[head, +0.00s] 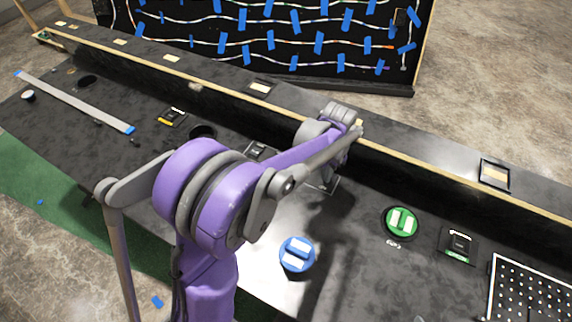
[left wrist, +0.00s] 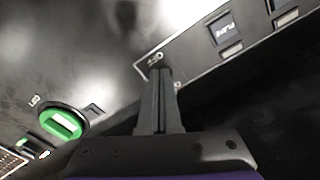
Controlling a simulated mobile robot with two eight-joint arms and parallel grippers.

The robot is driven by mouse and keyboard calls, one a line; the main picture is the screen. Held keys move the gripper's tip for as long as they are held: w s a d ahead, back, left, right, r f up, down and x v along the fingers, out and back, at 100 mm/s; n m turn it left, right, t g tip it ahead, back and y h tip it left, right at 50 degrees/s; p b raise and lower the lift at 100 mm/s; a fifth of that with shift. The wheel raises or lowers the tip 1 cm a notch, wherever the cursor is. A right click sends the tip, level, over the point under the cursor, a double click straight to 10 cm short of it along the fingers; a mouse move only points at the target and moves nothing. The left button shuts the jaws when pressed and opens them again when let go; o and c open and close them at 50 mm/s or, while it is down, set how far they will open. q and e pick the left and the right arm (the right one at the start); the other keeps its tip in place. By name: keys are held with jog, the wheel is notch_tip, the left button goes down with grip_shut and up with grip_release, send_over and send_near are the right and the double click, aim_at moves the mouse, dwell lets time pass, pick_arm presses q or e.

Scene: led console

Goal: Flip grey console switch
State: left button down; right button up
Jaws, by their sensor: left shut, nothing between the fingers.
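My left gripper (head: 329,186) reaches down over the black console table (head: 365,280) from the left. Its fingers are shut with nothing between them, as the left wrist view shows (left wrist: 162,75). The fingertips are at the corner of a pale-edged panel (left wrist: 196,42) that bears small white lettering. I cannot tell whether they touch it. In the head view the arm and gripper cover most of that spot, with only a bit of pale edge showing. The grey switch itself cannot be made out in either view and may be behind the fingers. My right gripper is not in view.
A small dark switch module (head: 458,243) is at right, beside a perforated plate (head: 530,290). A raised ledge (head: 420,175) runs behind the gripper.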

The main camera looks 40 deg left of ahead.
pick_arm(q)
jog(key=shift+r, duration=0.1)
notch_tip(320, 180, up, 7)
jog(key=p, duration=0.4)
jog(key=shift+s, duration=0.35)
jog(key=shift+s+d, duration=0.1)
dwell(0.4)
